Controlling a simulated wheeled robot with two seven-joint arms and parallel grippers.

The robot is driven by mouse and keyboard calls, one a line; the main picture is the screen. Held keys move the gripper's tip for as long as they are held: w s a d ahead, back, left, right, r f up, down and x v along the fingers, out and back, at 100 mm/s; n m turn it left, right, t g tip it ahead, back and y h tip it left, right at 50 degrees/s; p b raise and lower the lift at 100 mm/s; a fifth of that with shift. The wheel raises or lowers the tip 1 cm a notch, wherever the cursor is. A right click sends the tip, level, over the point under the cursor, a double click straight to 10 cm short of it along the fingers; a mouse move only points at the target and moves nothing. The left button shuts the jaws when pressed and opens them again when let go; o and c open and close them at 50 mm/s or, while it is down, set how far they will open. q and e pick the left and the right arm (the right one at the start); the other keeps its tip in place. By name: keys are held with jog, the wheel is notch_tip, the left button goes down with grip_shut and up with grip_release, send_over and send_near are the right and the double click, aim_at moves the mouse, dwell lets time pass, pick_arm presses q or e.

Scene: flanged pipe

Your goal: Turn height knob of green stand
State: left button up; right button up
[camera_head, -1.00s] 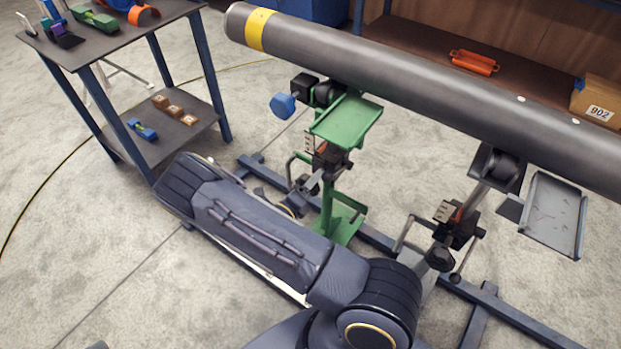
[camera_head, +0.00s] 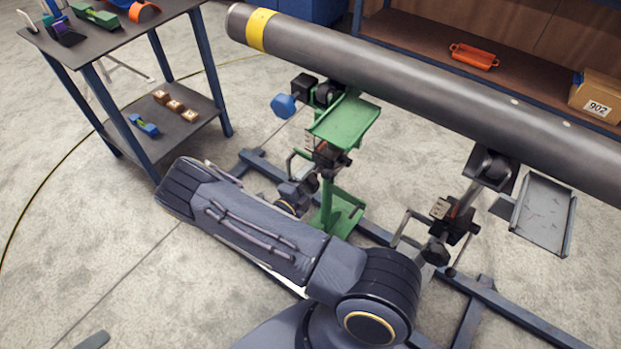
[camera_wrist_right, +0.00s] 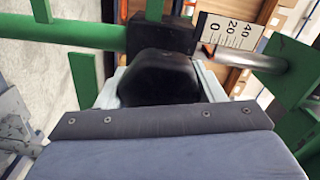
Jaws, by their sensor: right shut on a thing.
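The green stand (camera_head: 345,122) stands under the pipe (camera_head: 400,75) near its yellow-banded end. Its black height knob (camera_wrist_right: 160,75) fills the middle of the right wrist view, in front of a black block on the green post. My right gripper (camera_head: 303,188) is shut on the knob, with a pale finger on each side of it in the wrist view (camera_wrist_right: 150,88). The far side of the knob is hidden. A white scale (camera_wrist_right: 228,36) marked 0, 20, 40 shows beside the block. My left gripper is not clearly in view.
A grey stand (camera_head: 455,220) holds the pipe further right, with a metal tray (camera_head: 543,215) beside it. A blue floor rail (camera_head: 380,240) runs below both stands. A dark two-level table (camera_head: 195,125) stands at left.

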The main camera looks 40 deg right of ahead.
aim_at(305, 186)
dwell(0.4)
jog(key=o, duration=1)
jog(key=v, duration=0.8)
